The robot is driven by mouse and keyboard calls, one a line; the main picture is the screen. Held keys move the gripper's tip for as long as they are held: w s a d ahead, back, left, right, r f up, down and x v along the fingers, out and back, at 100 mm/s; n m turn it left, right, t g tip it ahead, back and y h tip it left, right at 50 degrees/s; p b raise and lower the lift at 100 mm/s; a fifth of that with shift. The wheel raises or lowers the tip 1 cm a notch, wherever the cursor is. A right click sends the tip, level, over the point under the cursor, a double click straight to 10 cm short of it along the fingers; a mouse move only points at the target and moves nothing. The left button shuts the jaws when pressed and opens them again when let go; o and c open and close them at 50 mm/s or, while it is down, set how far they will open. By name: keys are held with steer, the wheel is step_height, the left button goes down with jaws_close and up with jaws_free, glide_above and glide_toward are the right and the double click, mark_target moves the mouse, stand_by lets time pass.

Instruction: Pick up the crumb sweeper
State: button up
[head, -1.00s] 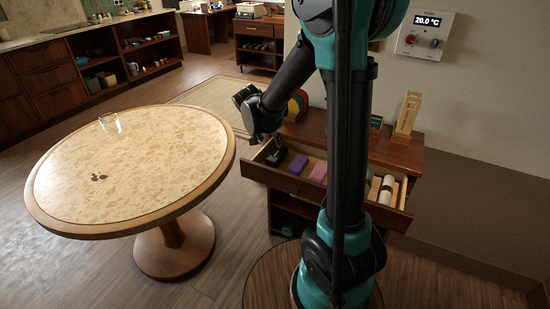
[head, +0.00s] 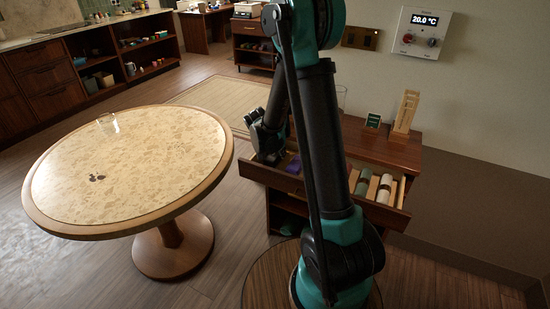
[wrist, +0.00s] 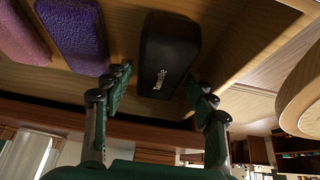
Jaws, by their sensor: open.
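A black, rounded block with white lettering (wrist: 168,55), apparently the crumb sweeper, lies in the open drawer (head: 292,183). In the wrist view it is ahead of and between the fingers of my gripper (wrist: 160,82), with visible space on both sides. My gripper is open and holds nothing. In the head view my gripper (head: 268,140) is low over the drawer's left end and hides the black block. A purple block (wrist: 72,35) lies beside the black one, with a pinkish block (wrist: 22,32) beyond it.
Rolled items (head: 384,187) lie in dividers at the drawer's right end. A wooden stand (head: 405,112) and a small dark card (head: 373,120) stand on the cabinet top. The round table (head: 150,160) on the left holds a glass (head: 108,123) and dark spots (head: 97,177).

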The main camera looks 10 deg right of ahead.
mark_target(274, 154)
steer(key=shift+x, duration=0.95)
steer(key=shift+f, duration=0.3)
steer(key=c, duration=1.1)
steer(key=shift+v, duration=0.8)
step_height(274, 154, up, 11)
steer(key=s+a, duration=0.3)
steer(key=s, duration=0.2)
steer(key=s+a, duration=0.4)
steer(key=s, duration=0.1)
steer(key=s+a, duration=0.4)
steer(key=s, duration=0.1)
steer(key=shift+s+a+f, duration=0.15)
steer(key=shift+s+a, duration=0.05)
steer(key=shift+s, duration=0.05)
